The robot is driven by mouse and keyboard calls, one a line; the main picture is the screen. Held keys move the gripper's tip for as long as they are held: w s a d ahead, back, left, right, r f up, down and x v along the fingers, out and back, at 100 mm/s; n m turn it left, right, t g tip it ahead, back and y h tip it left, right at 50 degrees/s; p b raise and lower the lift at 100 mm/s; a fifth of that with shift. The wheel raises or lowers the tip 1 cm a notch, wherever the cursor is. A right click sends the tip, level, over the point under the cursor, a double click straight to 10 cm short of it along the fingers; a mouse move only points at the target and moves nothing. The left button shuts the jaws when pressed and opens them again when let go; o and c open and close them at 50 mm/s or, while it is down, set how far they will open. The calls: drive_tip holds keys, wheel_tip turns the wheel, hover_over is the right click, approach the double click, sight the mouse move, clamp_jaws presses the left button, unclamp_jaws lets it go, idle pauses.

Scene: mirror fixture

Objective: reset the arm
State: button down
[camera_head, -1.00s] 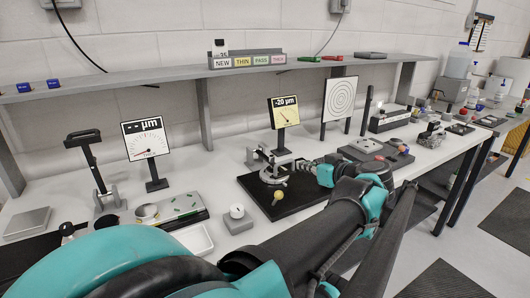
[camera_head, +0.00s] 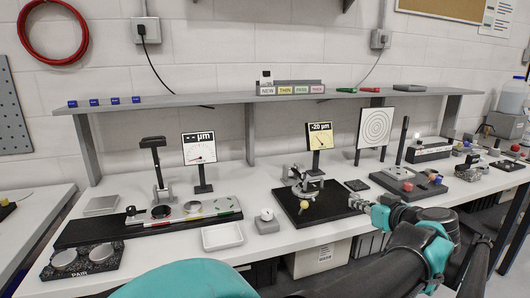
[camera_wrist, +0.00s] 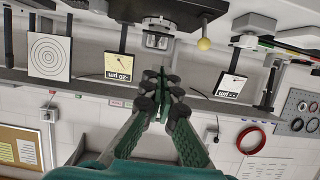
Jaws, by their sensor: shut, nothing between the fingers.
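My arm comes in from the lower right of the head view, and my gripper (camera_head: 358,201) is near the bench's front edge. It is just right of a black base plate (camera_head: 335,210) that carries a metal mirror mount (camera_head: 304,181) and a yellow ball (camera_head: 304,205). In the wrist view my gripper (camera_wrist: 160,78) has its dark fingertips together with nothing between them. The wrist picture is upside down. There the mirror mount (camera_wrist: 157,40) shows beyond the fingertips, and I cannot tell the exact gap.
A yellow "-20 µm" dial (camera_head: 320,136) and a target board (camera_head: 375,128) stand behind. A white tray (camera_head: 222,236) and a small knobbed block (camera_head: 266,222) are left of the plate. A grey shelf (camera_head: 220,99) runs above the bench.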

drive_tip(key=s+a+f+m+g+h, duration=0.1)
drive_tip(key=s+a+f+g, duration=0.1)
drive_tip(key=f, duration=0.5)
drive_tip(key=s+a+f+m+g+h, duration=0.1)
drive_tip(key=f+g, duration=0.3)
drive_tip(key=f, duration=0.4)
drive_tip(key=s+a+f+m+g+h, duration=0.1)
drive_tip(key=s+a+f+g+h, duration=0.1)
drive_tip(key=f, duration=0.6)
drive_tip(key=shift+s+a+g, duration=0.5)
drive_tip(key=shift+a+g, duration=0.2)
drive_tip(key=shift+a, duration=0.2)
